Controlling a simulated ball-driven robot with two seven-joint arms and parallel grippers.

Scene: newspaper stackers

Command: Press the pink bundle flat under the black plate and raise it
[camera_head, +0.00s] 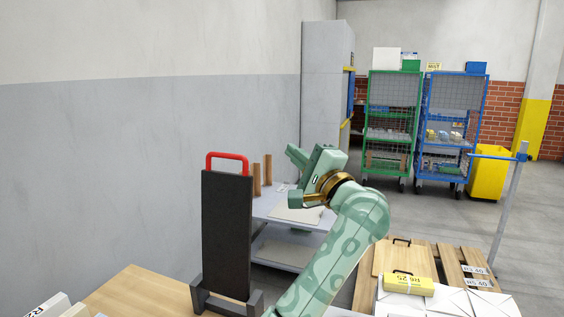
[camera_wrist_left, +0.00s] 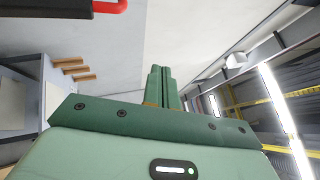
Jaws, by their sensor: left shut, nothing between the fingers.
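The black plate (camera_head: 228,238) stands upright in a dark grey holder (camera_head: 226,298) on a wooden tabletop. A red handle (camera_head: 228,158) is on its top edge. In the left wrist view the plate (camera_wrist_left: 45,8) and its red handle (camera_wrist_left: 112,6) show at the top left, cut by the edge. My left gripper (camera_head: 297,156) is raised to the right of the plate, apart from it. In the left wrist view its two fingers (camera_wrist_left: 160,75) are together and empty. I see no pink bundle in either view. My right gripper is not in view.
A grey shelf table (camera_head: 285,258) with upright wooden pegs (camera_head: 267,170) stands behind. White bundles (camera_head: 455,302) and a yellow one (camera_head: 408,284) lie at the lower right beside a pallet (camera_head: 448,262). Green (camera_head: 394,110) and blue (camera_head: 450,110) carts stand far back.

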